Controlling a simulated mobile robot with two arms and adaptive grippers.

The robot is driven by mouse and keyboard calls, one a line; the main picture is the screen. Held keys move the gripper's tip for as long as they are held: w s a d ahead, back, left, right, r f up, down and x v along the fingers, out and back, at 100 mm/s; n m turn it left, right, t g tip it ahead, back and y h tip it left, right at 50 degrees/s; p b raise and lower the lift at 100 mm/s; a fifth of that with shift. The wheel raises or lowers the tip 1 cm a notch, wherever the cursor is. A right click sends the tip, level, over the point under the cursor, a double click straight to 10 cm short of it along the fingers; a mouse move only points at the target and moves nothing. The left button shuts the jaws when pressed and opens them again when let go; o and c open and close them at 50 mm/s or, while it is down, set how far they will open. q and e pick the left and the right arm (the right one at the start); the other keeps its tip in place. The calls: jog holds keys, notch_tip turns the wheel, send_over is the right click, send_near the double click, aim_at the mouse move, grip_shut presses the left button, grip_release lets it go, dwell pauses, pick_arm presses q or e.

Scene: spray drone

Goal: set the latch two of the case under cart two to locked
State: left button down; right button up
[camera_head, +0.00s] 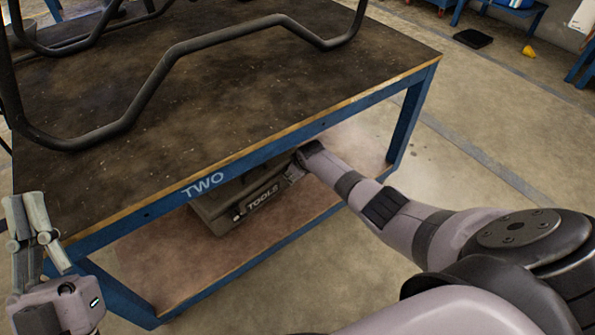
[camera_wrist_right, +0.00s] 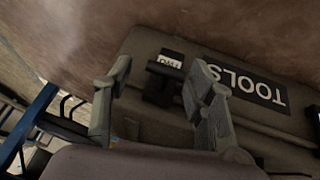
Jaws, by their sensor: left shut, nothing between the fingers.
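The olive tool case (camera_head: 220,209) marked TOOLS lies on the lower shelf of cart two (camera_head: 150,215). In the right wrist view the case (camera_wrist_right: 145,42) appears upside down. A black latch (camera_wrist_right: 161,85) sits by a small white label (camera_wrist_right: 171,58) that seems to read TWO. My right gripper (camera_wrist_right: 160,78) is open, with one finger on each side of the latch. I cannot tell whether they touch it or how the latch is set. In the head view the right hand (camera_head: 305,155) is at the case's right end, partly hidden. My left gripper (camera_head: 35,215) is shut and empty, left of the cart.
The cart's dark top (camera_head: 220,95) with its blue edge overhangs the case. A black tube frame (camera_head: 180,55) stands on top. Another dark fitting (camera_wrist_right: 311,114) shows at the case's far right in the wrist view. Open floor (camera_head: 480,130) lies right of the cart.

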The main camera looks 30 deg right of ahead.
jog(key=shift+s+a, duration=0.1)
jog(key=shift+a, duration=0.05)
jog(key=s+a+r, duration=0.1)
jog(key=s+r, duration=0.1)
jog(key=s, duration=0.5)
jog(key=s+a+r, duration=0.1)
jog(key=s+r, duration=0.1)
jog(key=s, duration=0.5)
jog(key=shift+a+r, duration=0.15)
jog(key=shift+a, duration=0.15)
